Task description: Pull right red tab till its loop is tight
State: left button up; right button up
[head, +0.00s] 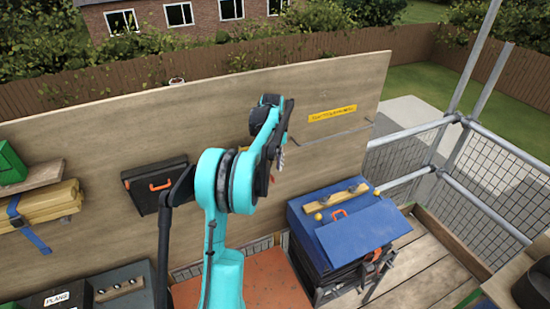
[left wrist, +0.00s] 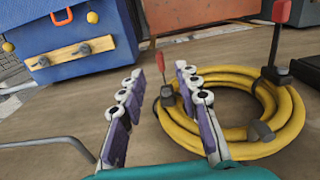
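In the left wrist view a yellow coiled loop (left wrist: 262,148) lies against the wooden board. One red tab (left wrist: 160,61) on a dark stem stands at the coil's left edge in that view. Another red tab (left wrist: 281,11) on a dark post stands at its right. My left gripper (left wrist: 160,72) is open, its purple-padded fingers on either side of the first tab, with gaps showing. In the head view my left gripper (head: 281,155) is by the board, with a small red piece (head: 272,179) beside it; my arm hides the coil. My right gripper is not in view.
A blue box (head: 350,227) with a wooden strip stands right of my left arm. A black case (head: 155,184) with an orange handle is on the board (head: 345,85) at left, with yellow timbers (head: 45,207) farther left. Scaffold rails and mesh (head: 485,170) close the right side.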

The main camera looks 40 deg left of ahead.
aim_at(272, 177)
pick_arm(q)
jog(key=shift+f, duration=2.15)
grip_shut()
